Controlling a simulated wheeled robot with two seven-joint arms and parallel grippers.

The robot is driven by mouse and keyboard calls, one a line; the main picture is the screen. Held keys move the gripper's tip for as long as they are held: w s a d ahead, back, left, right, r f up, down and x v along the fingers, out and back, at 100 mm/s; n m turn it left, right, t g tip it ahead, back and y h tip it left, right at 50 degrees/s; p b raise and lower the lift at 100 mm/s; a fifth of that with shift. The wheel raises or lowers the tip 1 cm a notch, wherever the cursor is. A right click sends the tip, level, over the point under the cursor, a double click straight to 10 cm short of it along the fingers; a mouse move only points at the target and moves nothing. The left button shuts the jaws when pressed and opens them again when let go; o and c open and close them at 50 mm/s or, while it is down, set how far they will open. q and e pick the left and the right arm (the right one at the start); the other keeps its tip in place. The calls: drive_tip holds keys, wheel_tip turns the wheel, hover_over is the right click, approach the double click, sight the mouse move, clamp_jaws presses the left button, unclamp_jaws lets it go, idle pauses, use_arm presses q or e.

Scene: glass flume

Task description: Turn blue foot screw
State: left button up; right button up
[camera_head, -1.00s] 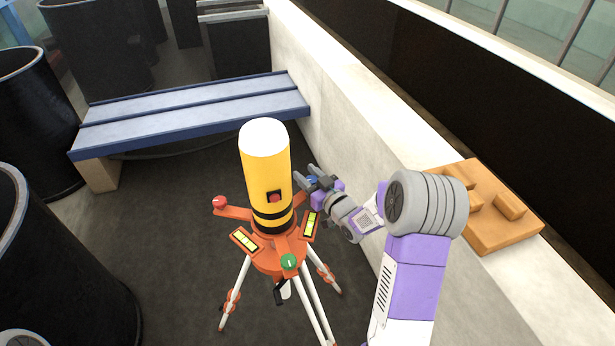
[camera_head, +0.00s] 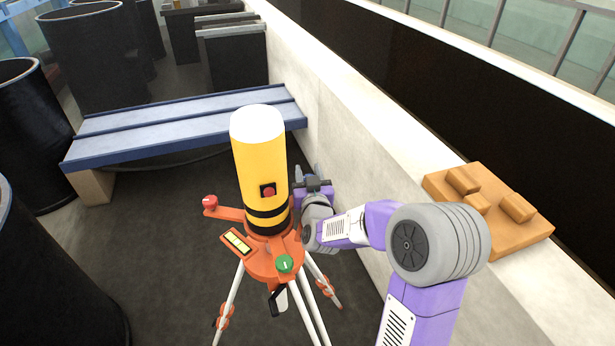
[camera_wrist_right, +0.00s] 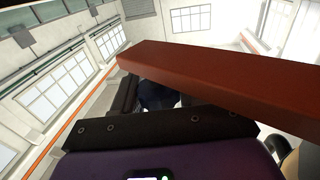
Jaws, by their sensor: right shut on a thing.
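A yellow cylinder instrument (camera_head: 258,165) with a white top stands on an orange tripod head (camera_head: 262,262). The head carries a red foot screw (camera_head: 210,202) at left and a green one (camera_head: 284,264) in front. My right gripper (camera_head: 314,180) is at the head's far right arm, shut on the blue foot screw, which is mostly hidden by the fingers. In the right wrist view, the dark blue screw (camera_wrist_right: 158,95) shows between a black finger and the orange-red arm (camera_wrist_right: 220,75). My left gripper is not in view.
A concrete wall (camera_head: 375,150) runs close along the right of my right arm. An orange block tray (camera_head: 490,212) lies on its top. A blue bench (camera_head: 185,122) stands behind the tripod, and large black cylinders (camera_head: 50,250) stand at left.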

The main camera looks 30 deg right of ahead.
idle(0.5)
drive_tip(key=o, duration=1)
drive_tip(key=b+v, duration=0.1)
drive_tip(key=v, duration=0.6)
drive_tip(key=shift+s+a, duration=0.25)
drive_tip(key=shift+c, duration=0.2)
